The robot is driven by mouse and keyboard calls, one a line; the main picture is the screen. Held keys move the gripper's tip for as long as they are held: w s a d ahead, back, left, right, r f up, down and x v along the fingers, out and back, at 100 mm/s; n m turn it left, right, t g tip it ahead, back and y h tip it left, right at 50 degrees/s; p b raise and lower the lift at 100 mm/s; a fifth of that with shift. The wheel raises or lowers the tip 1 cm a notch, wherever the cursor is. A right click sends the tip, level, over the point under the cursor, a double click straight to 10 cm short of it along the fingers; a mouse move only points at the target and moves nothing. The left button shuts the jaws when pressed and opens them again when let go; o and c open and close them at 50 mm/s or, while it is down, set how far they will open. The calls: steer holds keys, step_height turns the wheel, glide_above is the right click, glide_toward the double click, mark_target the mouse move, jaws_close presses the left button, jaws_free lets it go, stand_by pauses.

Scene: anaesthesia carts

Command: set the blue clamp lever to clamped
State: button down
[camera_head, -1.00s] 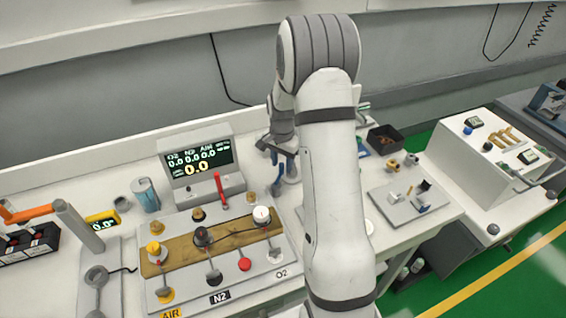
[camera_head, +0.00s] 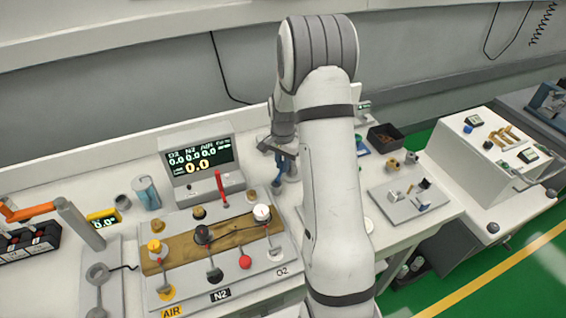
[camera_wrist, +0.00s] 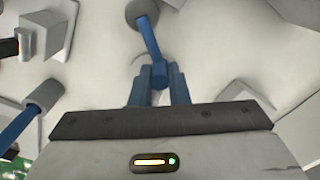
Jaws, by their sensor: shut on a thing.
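The blue clamp lever (camera_wrist: 150,38) runs from a round grey hub (camera_wrist: 142,10) at the top of the wrist view down to a rounded blue end. My gripper (camera_wrist: 160,88) is shut on that end, with its two blue fingers on either side of it. In the head view, my gripper (camera_head: 279,153) is low over the bench, right of the display, with a blue part (camera_head: 277,181) just below it. My arm hides much of the area to the right, and the clamp's markings cannot be read.
Another blue bar with a grey cap (camera_wrist: 45,92) lies at the left of the wrist view. In the head view, the gas display (camera_head: 198,160) and valve panel (camera_head: 182,272) stand left of my arm. A grey plate (camera_head: 408,207) with small parts lies right.

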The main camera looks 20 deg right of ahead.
steer(key=shift+w+a+n, duration=0.15)
steer(key=shift+a+n, duration=0.05)
steer(key=shift+n, duration=0.1)
steer(key=shift+a+b, duration=0.1)
steer(key=shift+b, duration=0.3)
steer(key=n+b, duration=0.1)
steer(key=w+a+n+b, duration=0.1)
steer(key=n, duration=0.1)
steer(key=shift+a+f, duration=0.1)
steer(key=shift+w+a+n+b, duration=0.1)
steer(key=shift+a+n+b, duration=0.4)
steer(key=shift+n, duration=0.65)
steer(key=shift+a+n+b, duration=0.4)
steer(key=shift+a+n, duration=0.1)
steer(key=shift+n, duration=0.65)
steer(key=c, duration=1.4)
jaws_free()
steer(key=shift+o, duration=0.2)
